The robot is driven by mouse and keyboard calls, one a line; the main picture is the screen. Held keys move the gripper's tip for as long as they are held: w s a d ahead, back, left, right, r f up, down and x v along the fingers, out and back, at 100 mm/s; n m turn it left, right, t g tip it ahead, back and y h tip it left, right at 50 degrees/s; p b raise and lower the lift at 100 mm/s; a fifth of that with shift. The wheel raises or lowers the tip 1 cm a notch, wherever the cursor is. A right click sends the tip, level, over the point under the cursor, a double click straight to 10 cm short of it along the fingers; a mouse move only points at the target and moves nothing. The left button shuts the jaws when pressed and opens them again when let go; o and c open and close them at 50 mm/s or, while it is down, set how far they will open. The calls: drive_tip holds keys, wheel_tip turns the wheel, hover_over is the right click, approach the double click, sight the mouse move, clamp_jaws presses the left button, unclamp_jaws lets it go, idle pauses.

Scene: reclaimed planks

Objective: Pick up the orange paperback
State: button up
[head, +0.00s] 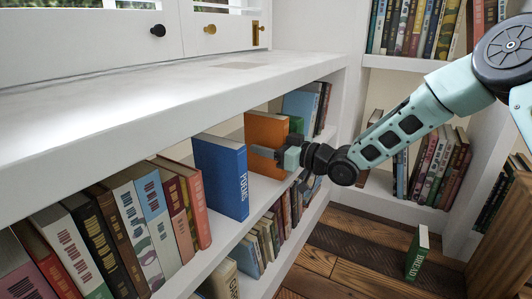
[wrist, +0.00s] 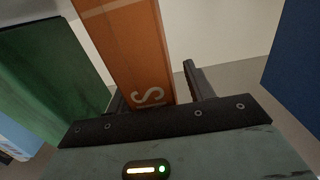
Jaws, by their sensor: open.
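The orange paperback (head: 266,133) stands upright on the upper shelf, under the white counter. My gripper (head: 267,153) is at its front, and one finger shows against the orange cover in the head view; the other is hidden there. In the wrist view, the orange paperback (wrist: 133,45) rises between my two open fingers, its spine toward me with white lettering. The left finger is mostly hidden beside the book. The right finger (wrist: 197,80) stands apart from it with a visible gap.
A blue book marked POEMS (head: 220,176) stands left of the orange one; a green book (wrist: 50,80) is on the other side. More books (head: 154,225) fill the shelf's near end. A lower shelf holds books. A green book (head: 417,254) stands on the plank floor.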

clamp_jaws()
drive_tip(key=shift+r, duration=0.1)
drive_tip(key=shift+r, duration=0.1)
